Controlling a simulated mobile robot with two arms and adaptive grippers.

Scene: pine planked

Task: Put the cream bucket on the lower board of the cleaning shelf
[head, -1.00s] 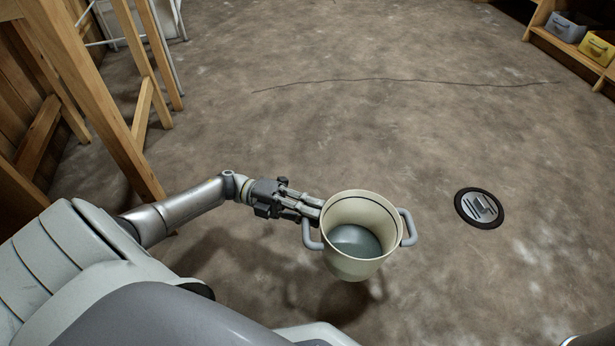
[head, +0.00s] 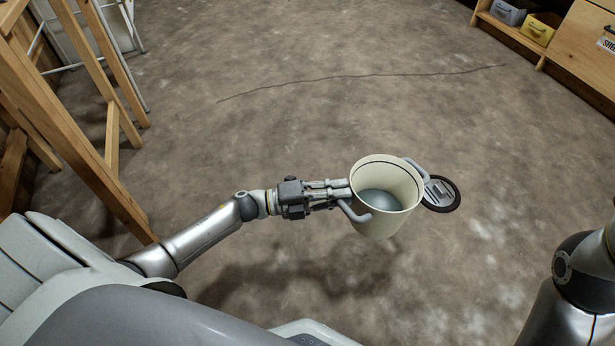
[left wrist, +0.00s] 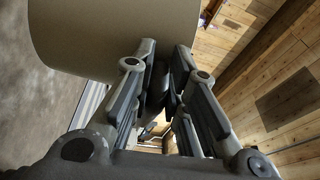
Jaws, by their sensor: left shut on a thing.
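The cream bucket (head: 397,222) has two grey side handles and a grey-looking inside bottom. My left gripper (head: 346,193) is shut on its near-side handle and holds the bucket roughly upright, apparently off the floor, with shadow on the floor below. In the left wrist view, the bucket's pale wall (left wrist: 95,40) fills the top left, and the gripper's fingers (left wrist: 165,65) close beside it; the gripped part is mostly hidden. I cannot identify the lower board of the cleaning shelf for sure. My right gripper is out of view; only an arm link shows at the lower right.
A low wooden unit (head: 583,50) at the upper right holds a grey bin (head: 508,11) and a yellow bin (head: 540,30) and bears a partly cut-off label. A wooden frame (head: 75,140) stands at the left. The middle floor is clear.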

